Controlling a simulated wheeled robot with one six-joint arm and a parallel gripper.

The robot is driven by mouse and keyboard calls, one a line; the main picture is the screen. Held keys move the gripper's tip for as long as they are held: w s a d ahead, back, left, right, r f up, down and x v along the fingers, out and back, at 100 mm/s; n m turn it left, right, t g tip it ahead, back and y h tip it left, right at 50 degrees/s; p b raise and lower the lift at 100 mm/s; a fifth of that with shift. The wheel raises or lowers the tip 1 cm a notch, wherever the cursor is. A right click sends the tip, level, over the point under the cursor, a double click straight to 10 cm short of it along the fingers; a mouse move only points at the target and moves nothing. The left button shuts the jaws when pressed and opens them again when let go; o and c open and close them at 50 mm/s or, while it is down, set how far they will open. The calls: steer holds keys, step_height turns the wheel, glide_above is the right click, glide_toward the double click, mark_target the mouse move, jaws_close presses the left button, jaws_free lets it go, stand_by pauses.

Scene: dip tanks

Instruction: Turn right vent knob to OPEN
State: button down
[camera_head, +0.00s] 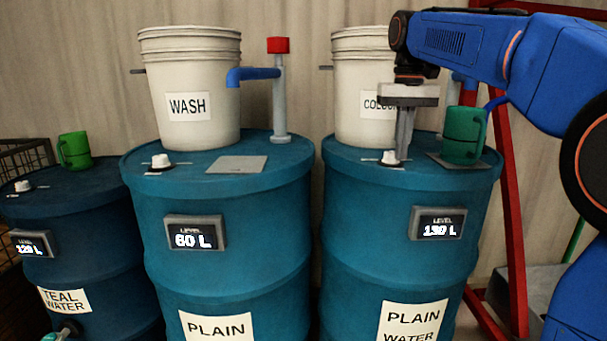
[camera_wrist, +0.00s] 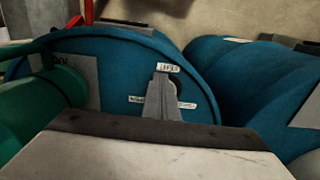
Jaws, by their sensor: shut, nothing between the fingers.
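The right vent knob (camera_head: 390,157) is a small white knob on top of the right blue drum (camera_head: 375,225), with a thin pale strip beside it. My gripper (camera_head: 403,154) points straight down just right of the knob, fingers closed together with nothing between them. In the wrist view my fingers (camera_wrist: 163,95) cover most of the knob, and only a dark round part shows beside them. Two small pale labels, an upper label (camera_wrist: 167,68) and a side label (camera_wrist: 187,103), sit around it; I cannot read them clearly. I cannot tell whether the fingertips touch the knob.
A green mug (camera_head: 463,135) stands on a plate at the drum's right. A white bucket (camera_head: 350,100) stands behind my gripper. The middle drum (camera_head: 215,280) carries the WASH bucket (camera_head: 190,75), a similar knob (camera_head: 160,161) and a red-topped pipe (camera_head: 279,95). A red frame (camera_head: 510,210) stands right.

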steer(key=shift+a, duration=1.3)
stand_by(0.5)
steer(key=shift+s+a, duration=0.15)
steer(key=shift+s, duration=0.1)
step_height(320, 180, up, 6)
stand_by(0.7)
steer(key=shift+d, duration=0.2)
